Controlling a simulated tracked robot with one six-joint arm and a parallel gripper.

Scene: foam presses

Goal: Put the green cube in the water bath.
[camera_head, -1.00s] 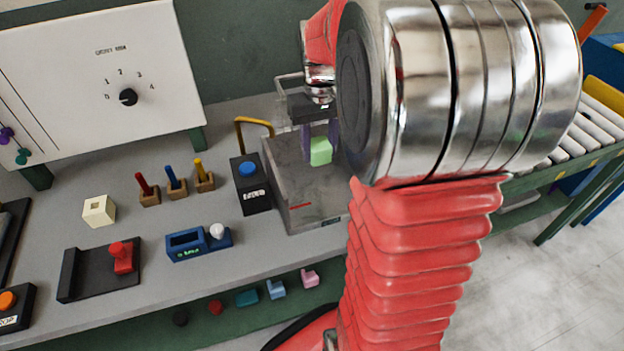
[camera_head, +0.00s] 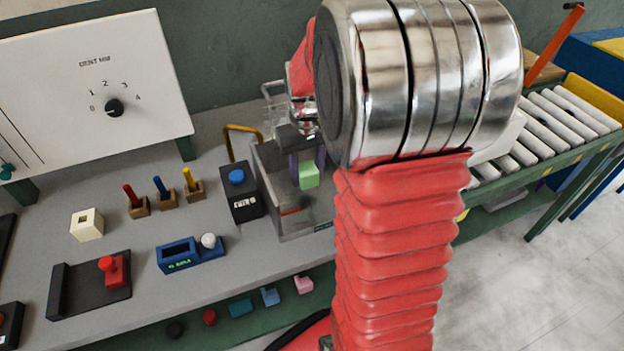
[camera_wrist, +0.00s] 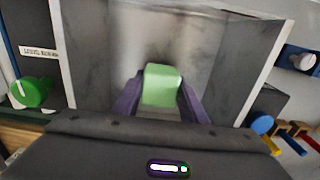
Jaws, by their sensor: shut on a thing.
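The green cube (camera_head: 309,175) is between the purple fingers of my gripper (camera_head: 307,168). My gripper is shut on it. In the wrist view the green cube (camera_wrist: 161,85) sits between the two purple fingertips (camera_wrist: 160,98). The water bath (camera_head: 290,222) is an open grey metal tank with clear walls at the back of the bench. The cube is over or within the bath's opening; I cannot tell its exact height. My arm hides the bath's right side.
A black box with a blue button (camera_head: 240,192) stands left of the bath. A yellow bent handle (camera_head: 242,130) is behind it. Pegs in wooden blocks (camera_head: 165,190), a blue device (camera_head: 190,252) and a cream block (camera_head: 87,224) are further left. A roller conveyor (camera_head: 550,125) lies right.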

